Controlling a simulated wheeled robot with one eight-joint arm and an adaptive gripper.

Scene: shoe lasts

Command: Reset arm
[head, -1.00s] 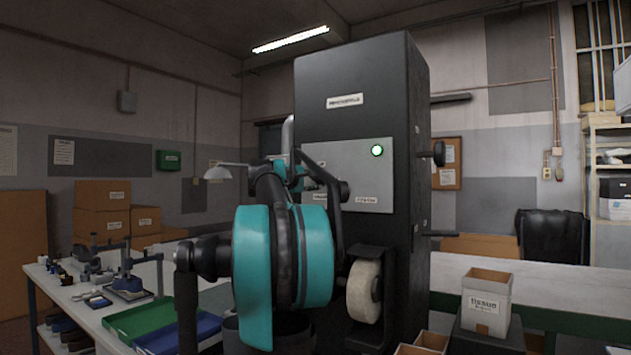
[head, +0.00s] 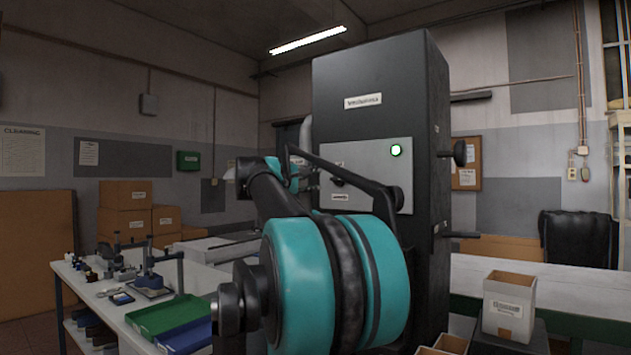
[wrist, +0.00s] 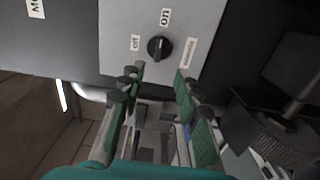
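My gripper (wrist: 160,76) shows in the wrist view with its two green-padded fingers apart and nothing between them. Its fingertips reach toward the lower edge of a grey control panel (wrist: 185,15), which carries a black knob (wrist: 159,48) with "on" and "off" labels. I cannot tell whether the fingertips touch the panel. In the head view my teal and black arm fills the lower middle, in front of the tall dark machine (head: 375,75). The gripper is not clearly visible there. The panel with a lit green lamp (head: 396,150) faces me behind the arm.
A long table (head: 115,311) at left holds green (head: 170,315) and blue (head: 190,335) trays and several small tools. At right, a white box (head: 509,308) stands near another table (head: 575,290). Cardboard boxes (head: 125,195) are stacked at the back left.

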